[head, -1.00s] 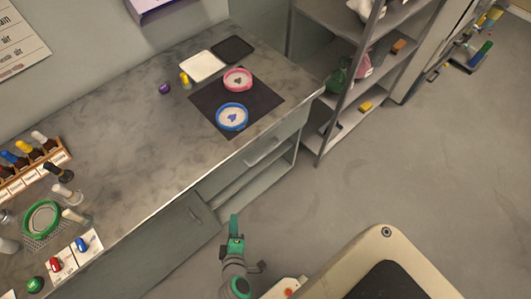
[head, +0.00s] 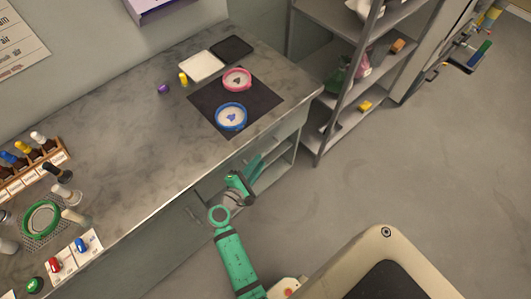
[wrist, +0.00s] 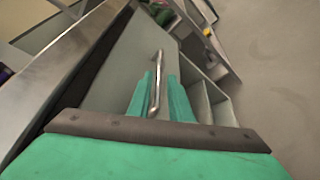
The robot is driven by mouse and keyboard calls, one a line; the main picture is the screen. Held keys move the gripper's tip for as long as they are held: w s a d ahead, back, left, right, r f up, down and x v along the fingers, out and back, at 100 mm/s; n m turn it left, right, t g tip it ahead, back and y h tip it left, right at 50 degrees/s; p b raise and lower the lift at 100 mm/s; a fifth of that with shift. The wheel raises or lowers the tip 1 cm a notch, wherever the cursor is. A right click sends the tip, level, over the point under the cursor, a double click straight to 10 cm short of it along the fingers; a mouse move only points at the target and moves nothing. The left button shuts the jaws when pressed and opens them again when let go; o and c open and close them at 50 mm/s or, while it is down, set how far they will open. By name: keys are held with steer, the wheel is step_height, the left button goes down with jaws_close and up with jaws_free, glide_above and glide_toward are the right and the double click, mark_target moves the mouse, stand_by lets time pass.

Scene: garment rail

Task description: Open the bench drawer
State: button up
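The bench drawer (head: 287,130) is a grey-green front under the worktop's right end in the head view. It looks closed, and my arm partly covers it. Its metal bar handle (wrist: 156,83) shows in the wrist view, running lengthwise between my two green fingers. My gripper (head: 257,161) is at the drawer front in the head view; its fingers also show in the wrist view (wrist: 160,76). The fingers are open, with the handle nearer the left finger and a gap on the right. Whether a finger touches the handle, I cannot tell.
The bench worktop (head: 140,130) overhangs close above my gripper. Below the drawer are open shelves (head: 275,170), and a cupboard door (head: 180,225) is to the left. A metal shelf rack (head: 335,120) stands to the right. The floor (head: 420,170) in front is clear.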

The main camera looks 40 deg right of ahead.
mark_target(265, 152)
steer(key=x, duration=0.6)
steer(key=shift+w+d+f, duration=0.1)
steer(key=shift+w+d, duration=0.05)
steer(key=shift+d, duration=0.1)
jaws_close()
